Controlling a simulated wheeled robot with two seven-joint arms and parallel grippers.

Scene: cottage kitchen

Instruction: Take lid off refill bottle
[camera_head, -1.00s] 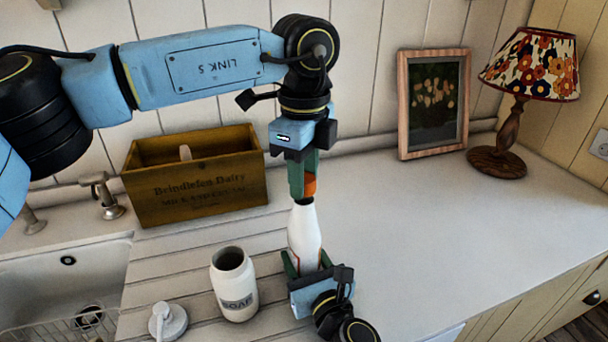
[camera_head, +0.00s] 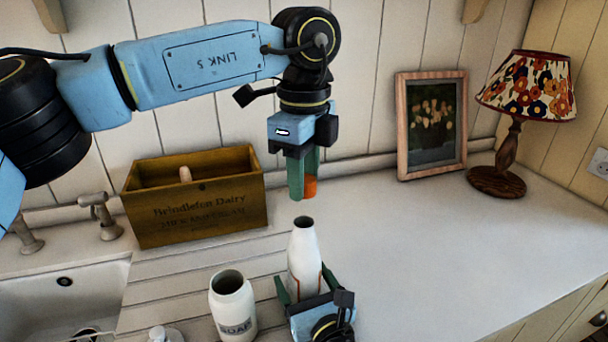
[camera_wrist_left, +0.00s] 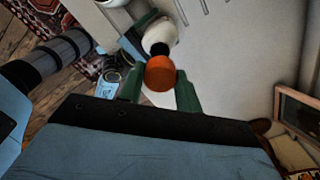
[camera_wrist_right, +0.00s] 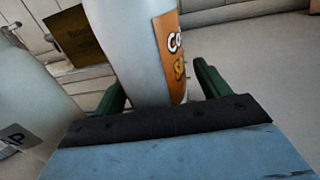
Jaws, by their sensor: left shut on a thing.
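The white refill bottle (camera_head: 303,262) stands upright on the counter, its dark open mouth facing up. In the right wrist view the bottle (camera_wrist_right: 140,45) shows an orange label. The orange lid (camera_head: 311,187) is apart from the bottle, above its mouth. My left gripper (camera_head: 304,185) is shut on the lid, which also shows between its fingers in the left wrist view (camera_wrist_left: 160,74). My right gripper (camera_head: 306,284) has its green fingers on either side of the bottle's lower body; whether they press on it I cannot tell.
An open white soap jar (camera_head: 233,308) stands left of the bottle. A pump top (camera_head: 163,334) shows at the bottom edge. A wooden dairy crate (camera_head: 200,216), the sink (camera_head: 50,300), a picture frame (camera_head: 431,124) and a lamp (camera_head: 507,150) stand around. The counter right of the bottle is clear.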

